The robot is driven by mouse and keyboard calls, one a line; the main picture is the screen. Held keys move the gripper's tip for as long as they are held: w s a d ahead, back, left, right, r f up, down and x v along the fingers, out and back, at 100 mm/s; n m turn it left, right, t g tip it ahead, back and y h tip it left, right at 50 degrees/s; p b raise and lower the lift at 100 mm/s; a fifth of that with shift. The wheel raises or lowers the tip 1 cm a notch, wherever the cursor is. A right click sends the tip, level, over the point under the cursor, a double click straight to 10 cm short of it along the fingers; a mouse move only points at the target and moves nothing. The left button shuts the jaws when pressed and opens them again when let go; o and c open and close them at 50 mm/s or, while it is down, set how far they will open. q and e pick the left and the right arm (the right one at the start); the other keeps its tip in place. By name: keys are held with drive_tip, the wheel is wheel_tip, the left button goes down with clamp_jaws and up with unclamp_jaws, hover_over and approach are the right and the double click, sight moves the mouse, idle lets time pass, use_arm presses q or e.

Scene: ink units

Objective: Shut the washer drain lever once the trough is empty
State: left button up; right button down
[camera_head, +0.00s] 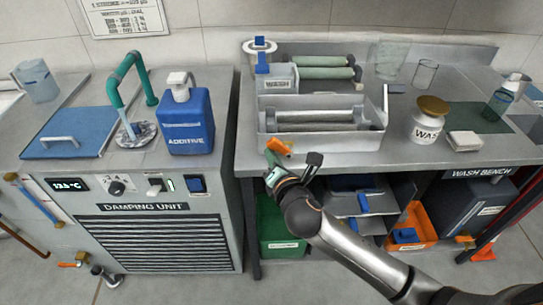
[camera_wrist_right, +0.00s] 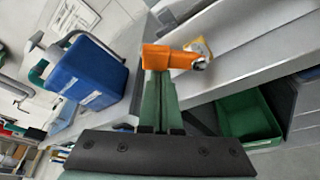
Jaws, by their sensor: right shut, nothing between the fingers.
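The orange drain lever (camera_head: 278,147) is at the front left of the metal washer trough (camera_head: 322,145), at the bench edge. A roller lies in the trough; I cannot tell if liquid is in it. My right gripper (camera_head: 279,167) is just below the lever. In the right wrist view the lever (camera_wrist_right: 170,58) lies across the tips of my shut right fingers (camera_wrist_right: 161,85), with nothing between them. The lever lies roughly level, its grey and yellow pivot end at the right. I cannot tell whether the fingertips touch it. My left gripper is out of view.
The damping unit (camera_head: 160,225) with a blue additive bottle (camera_head: 187,122) stands left. A white jar (camera_head: 428,122) and a sponge-like block (camera_head: 464,141) are right of the trough. A green bin (camera_head: 280,232) and an orange bin (camera_head: 412,226) are under the bench.

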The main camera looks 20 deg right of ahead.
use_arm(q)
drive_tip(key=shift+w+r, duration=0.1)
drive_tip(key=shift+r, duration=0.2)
use_arm(e)
drive_tip(key=shift+d+r+m+y, duration=0.1)
drive_tip(key=shift+r+m+y, duration=0.2)
drive_tip(key=shift+m, duration=0.2)
